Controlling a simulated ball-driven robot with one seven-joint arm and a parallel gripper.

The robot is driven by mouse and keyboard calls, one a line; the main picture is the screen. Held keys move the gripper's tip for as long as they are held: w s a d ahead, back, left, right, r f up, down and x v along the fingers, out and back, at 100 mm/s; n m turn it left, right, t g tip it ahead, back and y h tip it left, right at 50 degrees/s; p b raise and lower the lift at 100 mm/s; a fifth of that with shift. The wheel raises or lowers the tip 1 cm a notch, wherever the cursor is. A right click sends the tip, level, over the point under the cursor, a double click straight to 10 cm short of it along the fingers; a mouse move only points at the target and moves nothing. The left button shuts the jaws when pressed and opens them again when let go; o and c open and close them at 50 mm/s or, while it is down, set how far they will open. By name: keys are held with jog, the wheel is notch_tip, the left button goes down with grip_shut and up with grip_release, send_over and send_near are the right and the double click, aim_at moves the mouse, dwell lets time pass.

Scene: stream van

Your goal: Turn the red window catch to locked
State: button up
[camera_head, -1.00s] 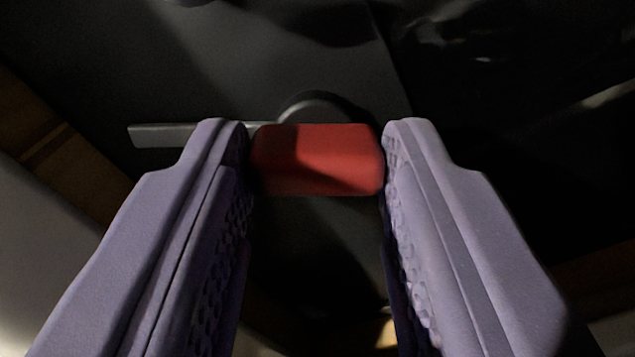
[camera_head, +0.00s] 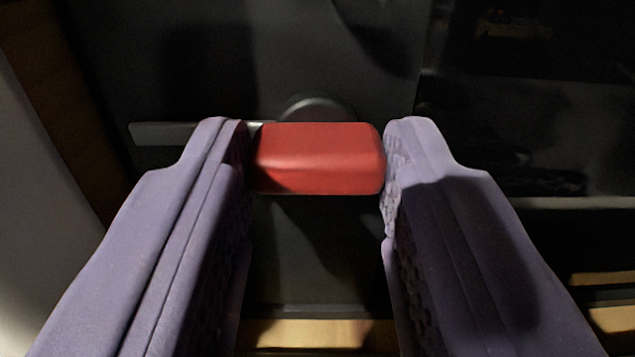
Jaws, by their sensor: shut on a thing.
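The red window catch (camera_head: 318,158) is a rounded red block in the middle of the head camera view. A dark round hub (camera_head: 318,109) shows just behind it, and a grey flat bar (camera_head: 165,133) sticks out to the left of the hub. My gripper (camera_head: 317,160) is shut on the red catch, with one purple finger against its left end and the other against its right end. The finger tips cover both ends of the catch. No locked mark is visible.
A dark panel (camera_head: 190,60) lies behind the catch. A darker, glossy area (camera_head: 520,120) fills the right side. A brown wooden strip and a pale surface (camera_head: 30,210) are at the left. A wooden strip (camera_head: 318,333) runs along the bottom.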

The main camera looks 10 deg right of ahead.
aim_at(325, 27)
jog(key=shift+f, duration=0.15)
jog(key=o, duration=1)
jog(key=shift+o, duration=0.2)
jog(key=shift+r, duration=0.25)
jog(key=r, duration=0.1)
jog(key=r+p, duration=0.2)
jog(key=shift+s+r, duration=0.3)
jog(key=shift+r, duration=0.1)
jog(key=s+p, duration=0.2)
jog(key=s, duration=1.3)
jog(key=shift+s+r, duration=0.25)
jog(key=shift+r, duration=0.15)
